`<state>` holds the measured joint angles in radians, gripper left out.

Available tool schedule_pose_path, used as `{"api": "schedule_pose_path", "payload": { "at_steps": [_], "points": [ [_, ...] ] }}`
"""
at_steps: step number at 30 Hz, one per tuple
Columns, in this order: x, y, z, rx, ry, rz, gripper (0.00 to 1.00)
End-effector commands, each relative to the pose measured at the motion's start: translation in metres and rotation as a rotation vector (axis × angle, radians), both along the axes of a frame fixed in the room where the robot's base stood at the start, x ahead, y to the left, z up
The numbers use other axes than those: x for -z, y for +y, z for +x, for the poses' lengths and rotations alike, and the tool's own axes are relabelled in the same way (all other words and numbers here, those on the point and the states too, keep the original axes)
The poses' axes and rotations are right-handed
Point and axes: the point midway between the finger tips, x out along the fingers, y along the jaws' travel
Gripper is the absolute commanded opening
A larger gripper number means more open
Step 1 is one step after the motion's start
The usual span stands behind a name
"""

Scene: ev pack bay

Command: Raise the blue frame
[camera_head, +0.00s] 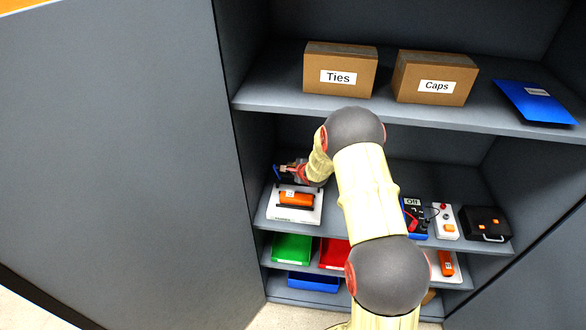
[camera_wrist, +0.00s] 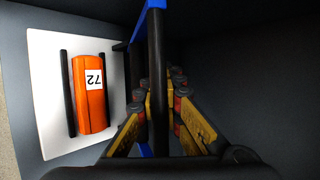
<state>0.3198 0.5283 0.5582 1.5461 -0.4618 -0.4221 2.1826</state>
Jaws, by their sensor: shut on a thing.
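The blue frame shows in the wrist view as a blue bar (camera_wrist: 148,17) at the top, with a dark upright bar running down from it. A bit of the blue frame shows in the head view (camera_head: 276,172), at the left of the middle shelf. My gripper (camera_wrist: 163,88) has its yellow fingers on both sides of the dark bar and is shut on it. In the head view my gripper (camera_head: 292,168) is small and partly hidden by my wrist. Most of the frame is hidden there, and I cannot tell whether it touches the shelf.
An orange block (camera_wrist: 91,92) marked 72 lies between black rails on a white plate (camera_wrist: 45,55), left of my gripper. The shelf above holds the Ties box (camera_head: 325,60), the Caps box (camera_head: 410,70) and a blue folder (camera_head: 535,105). Green (camera_head: 292,247) and blue (camera_head: 313,282) bins sit below.

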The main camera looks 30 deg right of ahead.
Motion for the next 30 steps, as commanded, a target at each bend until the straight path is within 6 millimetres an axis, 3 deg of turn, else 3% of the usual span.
{"api": "schedule_pose_path", "payload": {
  "at_steps": [15, 16, 18, 27, 30],
  "points": [
    [-0.0002, 0.0005, 0.0001, -0.001, 0.000, 0.000, 0.00],
    [-0.0001, 0.0005, 0.0000, -0.001, 0.000, 0.000, 0.08],
    [-0.0001, 0.0005, 0.0001, -0.001, 0.000, 0.000, 0.12],
    [0.0000, 0.0002, 0.0000, 0.000, 0.000, 0.000, 0.29],
    [0.0000, 0.0001, 0.0000, 0.000, 0.000, 0.000, 0.29]
  ]
}}
